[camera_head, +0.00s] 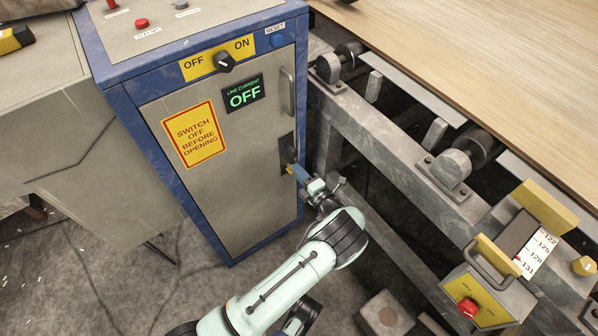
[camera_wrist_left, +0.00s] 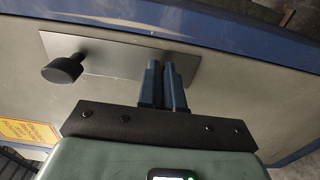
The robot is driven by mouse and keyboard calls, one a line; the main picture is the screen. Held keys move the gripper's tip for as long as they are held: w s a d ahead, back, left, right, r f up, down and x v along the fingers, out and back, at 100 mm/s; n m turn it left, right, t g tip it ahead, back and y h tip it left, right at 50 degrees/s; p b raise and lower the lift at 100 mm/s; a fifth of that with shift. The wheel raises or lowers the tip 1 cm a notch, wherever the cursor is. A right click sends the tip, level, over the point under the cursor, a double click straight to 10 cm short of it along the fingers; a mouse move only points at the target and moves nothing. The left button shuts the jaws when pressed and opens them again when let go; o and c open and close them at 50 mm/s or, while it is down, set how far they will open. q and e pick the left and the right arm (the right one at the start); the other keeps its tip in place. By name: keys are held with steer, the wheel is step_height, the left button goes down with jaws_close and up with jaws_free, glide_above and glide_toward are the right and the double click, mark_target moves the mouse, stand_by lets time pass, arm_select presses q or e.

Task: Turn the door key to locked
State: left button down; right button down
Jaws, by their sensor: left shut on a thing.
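The grey cabinet door (camera_head: 235,190) is closed in its blue frame. A dark lock plate (camera_head: 286,152) sits near its right edge, below the upright handle (camera_head: 288,92). In the wrist view the plate (camera_wrist_left: 105,58) is grey, with a round black knob (camera_wrist_left: 63,70) at its left. My left gripper (camera_head: 297,172) is at the plate; its blue fingers (camera_wrist_left: 165,66) are shut at the plate's right part. They are shut on the key, which the fingers mostly hide; a small yellow bit shows by the tips in the head view. The key's angle cannot be told.
The selector knob (camera_head: 224,62) sits between OFF and ON, and the display (camera_head: 244,95) reads OFF. A roller frame (camera_head: 395,150) stands close on the right, with a red-button box (camera_head: 478,298) at lower right. Bare floor (camera_head: 110,260) lies at lower left.

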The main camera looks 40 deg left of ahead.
arm_select(q)
steer(key=shift+s, duration=0.1)
stand_by(0.4)
steer(key=c, duration=1.3)
jaws_free()
